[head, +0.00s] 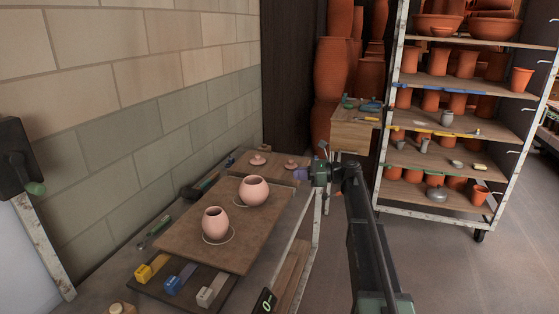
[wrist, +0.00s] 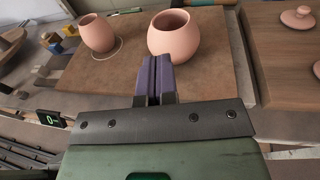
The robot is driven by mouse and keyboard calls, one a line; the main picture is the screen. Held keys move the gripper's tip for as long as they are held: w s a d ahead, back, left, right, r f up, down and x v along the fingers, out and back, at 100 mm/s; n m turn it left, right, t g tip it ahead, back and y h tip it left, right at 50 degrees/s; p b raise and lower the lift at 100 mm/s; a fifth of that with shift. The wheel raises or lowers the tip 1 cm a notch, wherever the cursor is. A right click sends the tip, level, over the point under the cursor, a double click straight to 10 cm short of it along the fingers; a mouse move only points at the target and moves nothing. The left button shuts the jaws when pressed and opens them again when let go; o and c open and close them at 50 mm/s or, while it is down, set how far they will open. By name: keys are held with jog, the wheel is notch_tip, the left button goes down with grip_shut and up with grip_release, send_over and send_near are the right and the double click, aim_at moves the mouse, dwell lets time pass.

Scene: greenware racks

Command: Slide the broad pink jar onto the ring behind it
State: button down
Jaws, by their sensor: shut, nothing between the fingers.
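The broad pink jar (head: 254,192) stands upright and open-topped on a brown board; the wrist view shows it (wrist: 174,38) just beyond my fingertips. A narrower pink jar (head: 215,224) stands in front of it in the head view and at the left in the wrist view (wrist: 97,33). A thin pale ring line (head: 232,237) shows around the narrower jar's base. My gripper (head: 300,174), with purple fingers (wrist: 154,72), is shut and empty. In the head view it is right of the broad jar, apparently apart from it.
Two small pink lids (head: 258,159) (head: 291,164) lie on another board behind. Yellow, blue and pale blocks (head: 180,281) lie at the front. A block wall (head: 150,110) bounds the left. A loaded pottery rack (head: 455,85) stands at the right.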

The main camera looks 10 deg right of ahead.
notch_tip(320, 180, up, 8)
jog(key=a+g+h+p, duration=0.1)
jog(key=a+h+p, duration=0.25)
jog(key=p, duration=0.45)
jog(key=m+h+b, duration=0.2)
jog(key=h+b, duration=0.2)
jog(key=b, duration=0.4)
send_near(265, 183)
jog(key=f, duration=0.5)
jog(key=shift+w+a+f, duration=0.3)
jog(key=shift+w+a, duration=0.05)
jog(key=shift+w, duration=0.05)
jog(key=shift+w+a+r+p, duration=0.2)
jog(key=shift+w+a, duration=0.2)
jog(key=shift+a, duration=0.2)
jog(key=shift+w+a+r+p, duration=0.2)
jog(key=shift+w+a, duration=0.2)
jog(key=shift+a, duration=0.2)
jog(key=shift+w+a, duration=0.35)
jog(key=shift+a, duration=0.2)
